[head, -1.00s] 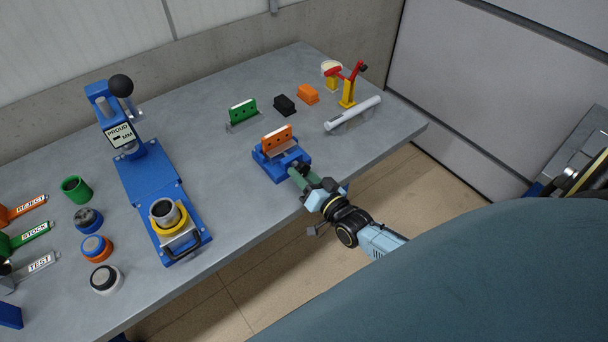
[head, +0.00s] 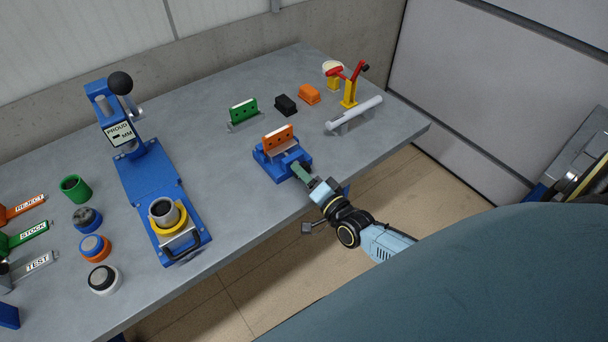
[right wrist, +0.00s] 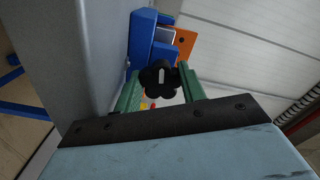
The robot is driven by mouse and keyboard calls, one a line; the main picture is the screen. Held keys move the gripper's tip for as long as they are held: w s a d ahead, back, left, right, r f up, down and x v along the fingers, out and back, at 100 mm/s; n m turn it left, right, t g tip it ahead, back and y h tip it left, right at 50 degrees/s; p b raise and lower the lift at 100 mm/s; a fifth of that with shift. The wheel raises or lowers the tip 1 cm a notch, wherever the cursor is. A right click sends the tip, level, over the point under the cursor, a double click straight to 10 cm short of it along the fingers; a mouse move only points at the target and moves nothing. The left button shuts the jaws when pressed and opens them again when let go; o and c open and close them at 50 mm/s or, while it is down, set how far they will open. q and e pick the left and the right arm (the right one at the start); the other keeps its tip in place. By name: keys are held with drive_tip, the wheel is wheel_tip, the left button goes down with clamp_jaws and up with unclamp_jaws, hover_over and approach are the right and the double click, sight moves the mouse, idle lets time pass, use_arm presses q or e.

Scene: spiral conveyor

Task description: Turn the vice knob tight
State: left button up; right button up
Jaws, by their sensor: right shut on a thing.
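The blue vice (head: 268,167) stands near the table's front edge, with an orange block (head: 278,139) with holes upright in its jaws. In the right wrist view the blue vice body (right wrist: 143,45) and the orange block (right wrist: 184,42) show beyond the black lobed knob (right wrist: 159,79). My right gripper (head: 300,170) reaches the vice from the front. Its green fingers (right wrist: 160,92) stand on either side of the knob and are shut on it. In the head view the fingers and the vice hide most of the knob. My left gripper is not in view.
A green block (head: 243,112), a black block (head: 286,104) and an orange piece (head: 309,94) sit behind the vice. A white bar (head: 354,115) lies to the right. A blue press (head: 150,185) stands to the left. The table (head: 225,155) between press and vice is clear.

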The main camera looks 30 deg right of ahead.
drive_tip(key=o, duration=1)
drive_tip(key=shift+c, duration=0.2)
drive_tip(key=shift+s+f, duration=0.1)
